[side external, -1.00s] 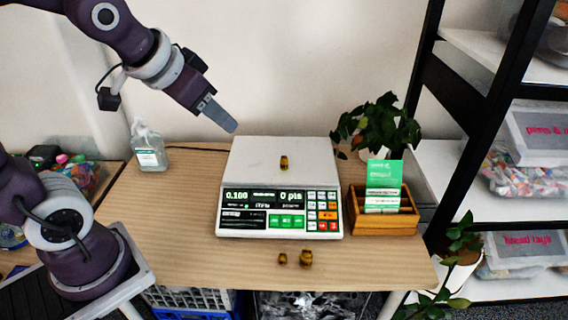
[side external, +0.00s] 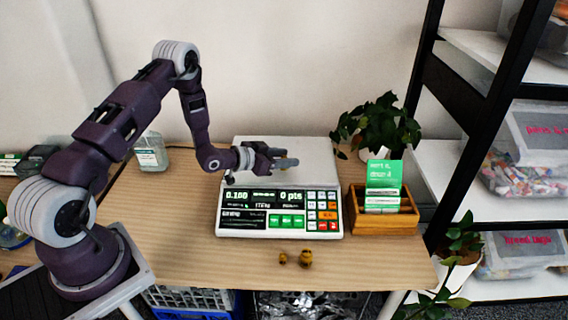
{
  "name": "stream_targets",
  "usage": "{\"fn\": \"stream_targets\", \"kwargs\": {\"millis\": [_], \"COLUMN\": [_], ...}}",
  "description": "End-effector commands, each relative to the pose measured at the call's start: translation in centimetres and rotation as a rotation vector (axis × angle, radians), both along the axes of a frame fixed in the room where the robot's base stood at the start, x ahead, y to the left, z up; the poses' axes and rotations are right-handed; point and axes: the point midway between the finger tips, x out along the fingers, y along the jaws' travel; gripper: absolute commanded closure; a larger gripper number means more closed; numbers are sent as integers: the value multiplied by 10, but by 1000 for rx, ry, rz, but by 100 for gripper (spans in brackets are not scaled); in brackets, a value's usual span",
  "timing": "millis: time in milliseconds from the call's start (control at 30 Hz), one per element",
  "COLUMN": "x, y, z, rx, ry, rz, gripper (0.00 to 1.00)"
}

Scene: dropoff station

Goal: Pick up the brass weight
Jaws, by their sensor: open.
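My gripper (side external: 284,160) is low over the scale's pan, coming in from the left, with its jaws open. It is at the spot of the brass weight on the scale, which is mostly or wholly hidden behind the gripper; I cannot tell whether the fingers touch it. The white scale (side external: 232,207) stands in the middle of the table and its display reads 0.100. A small brass weight (side external: 283,258) and a slightly larger brass weight (side external: 306,258) stand on the table in front of the scale.
A wooden organizer (side external: 384,222) with green cards stands right of the scale, with a potted plant (side external: 380,128) behind it. The table (side external: 190,265) is clear at front left. A black-framed shelf rises at right.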

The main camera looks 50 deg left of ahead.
Motion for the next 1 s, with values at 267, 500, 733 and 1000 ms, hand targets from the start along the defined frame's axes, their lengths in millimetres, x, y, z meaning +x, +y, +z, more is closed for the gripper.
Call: {"fn": "stream_targets", "kwargs": {"millis": [267, 500, 733, 1000], "x": [24, 24, 24, 24], "y": [-3, -3, -3, -3], "z": [-11, -10, -10, -4], "rx": [0, 0, 1, 0], "ry": [1, 1, 1, 0], "rz": [1, 1, 1, 1], "gripper": [57, 80, 100, 100]}}
